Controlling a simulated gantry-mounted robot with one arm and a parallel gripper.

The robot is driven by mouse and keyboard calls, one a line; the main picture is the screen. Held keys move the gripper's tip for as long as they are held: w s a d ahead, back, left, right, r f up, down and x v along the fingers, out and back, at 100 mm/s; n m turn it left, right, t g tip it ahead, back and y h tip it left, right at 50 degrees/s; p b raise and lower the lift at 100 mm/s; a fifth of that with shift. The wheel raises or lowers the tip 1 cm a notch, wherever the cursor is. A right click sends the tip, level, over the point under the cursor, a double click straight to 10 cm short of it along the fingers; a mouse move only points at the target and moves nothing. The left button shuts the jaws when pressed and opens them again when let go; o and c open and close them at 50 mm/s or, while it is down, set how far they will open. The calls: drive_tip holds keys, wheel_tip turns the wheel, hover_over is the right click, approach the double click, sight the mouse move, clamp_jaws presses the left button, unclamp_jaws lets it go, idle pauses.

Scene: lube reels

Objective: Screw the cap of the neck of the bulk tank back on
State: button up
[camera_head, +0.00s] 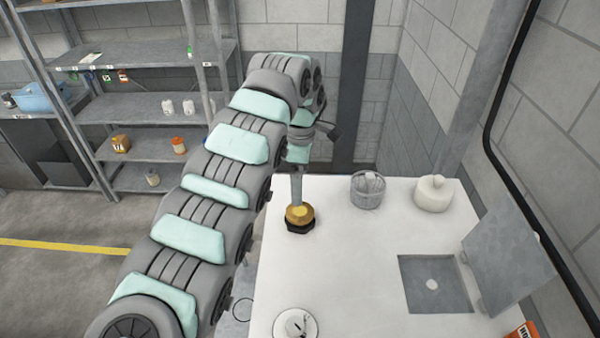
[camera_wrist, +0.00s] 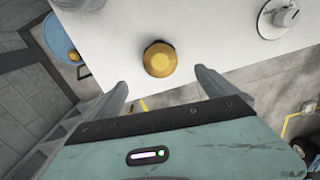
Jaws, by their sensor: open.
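The brass-yellow cap (camera_head: 299,213) sits over a dark neck (camera_head: 299,228) near the left edge of the white tank top (camera_head: 335,265). In the wrist view the cap (camera_wrist: 160,61) shows from above, with a thin dark rim past its far edge; I cannot tell whether it is threaded.
A square opening (camera_head: 434,284) with a raised metal lid (camera_head: 510,255) is at right. A round white fitting (camera_head: 295,324) is at the front. The middle is clear.

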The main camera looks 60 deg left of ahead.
sight(300, 211)
wheel_tip(300, 211, down, 11)
drive_tip(key=p, duration=0.3)
drive_tip(key=shift+p, duration=0.3)
drive_tip(key=shift+c, duration=0.2)
drive_tip(key=shift+r, duration=0.1)
drive_tip(key=c, duration=1.5)
drive_tip(key=m, duration=0.5)
drive_tip(key=shift+p, duration=0.3)
drive_tip(key=shift+m, duration=0.5)
drive_tip(key=m, duration=0.4)
drive_tip(key=shift+p, duration=0.35)
drive_tip(key=shift+m, duration=1.3)
